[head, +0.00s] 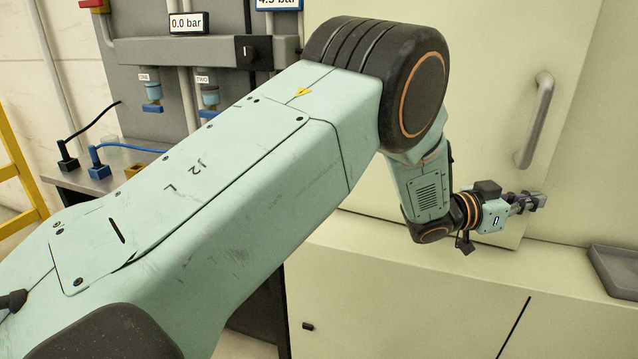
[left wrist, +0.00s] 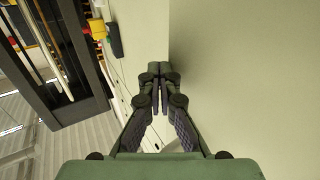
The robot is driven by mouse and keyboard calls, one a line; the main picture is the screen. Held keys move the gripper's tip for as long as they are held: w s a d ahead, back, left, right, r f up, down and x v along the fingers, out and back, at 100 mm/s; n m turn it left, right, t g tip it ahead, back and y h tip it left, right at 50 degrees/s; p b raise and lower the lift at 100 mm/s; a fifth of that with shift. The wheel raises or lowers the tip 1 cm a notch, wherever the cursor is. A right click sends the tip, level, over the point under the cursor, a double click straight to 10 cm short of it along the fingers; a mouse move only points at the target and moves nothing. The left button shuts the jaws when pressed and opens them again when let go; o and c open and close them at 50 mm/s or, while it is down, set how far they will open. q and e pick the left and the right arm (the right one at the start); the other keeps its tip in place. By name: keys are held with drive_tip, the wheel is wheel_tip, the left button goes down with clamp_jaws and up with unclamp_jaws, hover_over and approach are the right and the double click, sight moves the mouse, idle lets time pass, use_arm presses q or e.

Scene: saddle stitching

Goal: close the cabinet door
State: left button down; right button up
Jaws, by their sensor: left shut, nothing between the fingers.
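The cabinet door (head: 490,90) is a tall cream panel at the upper right of the head view, with a grey upright bar handle (head: 536,120) near its right edge. It looks nearly flush with the cabinet, but I cannot tell whether it is fully closed. My left gripper (head: 537,202) is shut and empty, below the handle by the door's lower right corner. I cannot tell whether it touches the door. In the left wrist view the closed fingertips (left wrist: 160,72) lie beside a large pale surface on the right. My right gripper is in neither view.
A cream lower cabinet (head: 400,300) juts out below the door, with a grey tray (head: 615,270) on its right end. A grey panel (head: 150,75) with gauges and hoses stands at the left. A yellow rail (head: 15,165) is at the far left.

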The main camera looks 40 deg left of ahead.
sight(531, 187)
use_arm(q)
drive_tip(key=shift+n+t+y, duration=0.5)
drive_tip(key=shift+t+y, duration=0.1)
drive_tip(key=shift+y, duration=0.1)
drive_tip(key=w, duration=0.3)
drive_tip(key=w+b, duration=0.1)
drive_tip(key=shift+w+a, duration=0.15)
drive_tip(key=shift+a, duration=0.15)
drive_tip(key=shift+r, duration=0.2)
drive_tip(key=shift+w+r, duration=0.1)
drive_tip(key=shift+r, duration=0.1)
